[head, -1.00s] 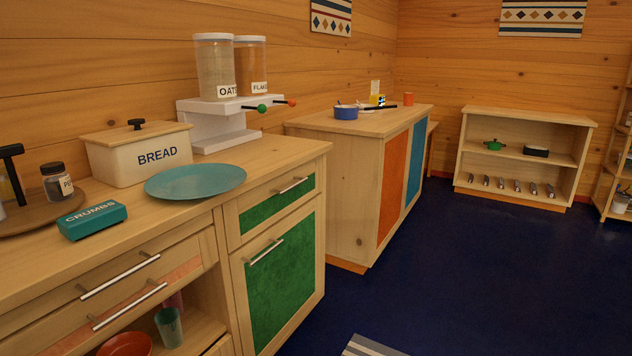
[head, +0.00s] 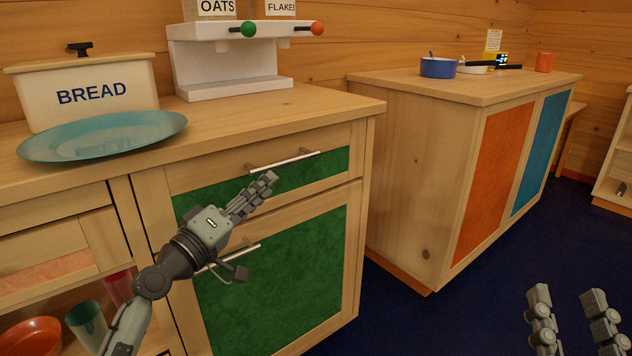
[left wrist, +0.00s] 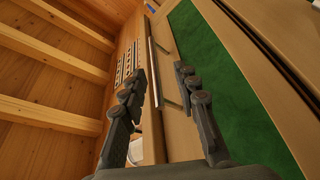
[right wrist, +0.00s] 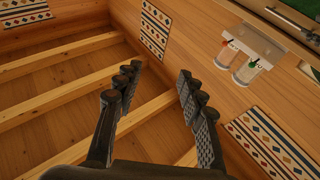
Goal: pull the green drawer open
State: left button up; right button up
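The green drawer (head: 320,171) is the upper green front of the near cabinet and looks shut. Its metal bar handle (head: 284,160) runs across the wooden rail at its top. My left gripper (head: 262,186) is in front of the drawer, just below the handle's left part. In the left wrist view, the handle (left wrist: 154,60) shows between the two spread fingers (left wrist: 160,80). The fingers are not closed on it, and I cannot tell whether they touch it. My right gripper (head: 567,295) is open and empty at the lower right, away from the cabinet.
Below the drawer is a green door (head: 275,280) with its own handle, partly behind my left arm. A blue plate (head: 105,135) and bread box (head: 95,90) stand on the worktop. A second cabinet (head: 415,170) is to the right. The dark blue floor (head: 480,300) is clear.

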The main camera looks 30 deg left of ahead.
aim_at(284, 163)
pick_arm(q)
jog(key=shift+w+a+r+t+p, duration=0.1)
jog(key=shift+w+r+t+p, duration=0.25)
jog(key=shift+w+r, duration=0.8)
jog(key=x, duration=0.3)
jog(key=shift+w+f+p, duration=0.15)
jog(key=shift+w+p, duration=0.15)
jog(key=shift+w, duration=0.85)
pick_arm(e)
jog(key=shift+w+d+f+g+h, duration=0.25)
jog(key=shift+f+g, duration=0.35)
jog(key=shift+f, duration=0.35)
jog(key=shift+w+f+g+h, duration=0.15)
jog(key=shift+w+f+g, duration=0.2)
jog(key=shift+f+g, duration=0.4)
jog(key=shift+f, duration=0.15)
pick_arm(q)
grip_shut()
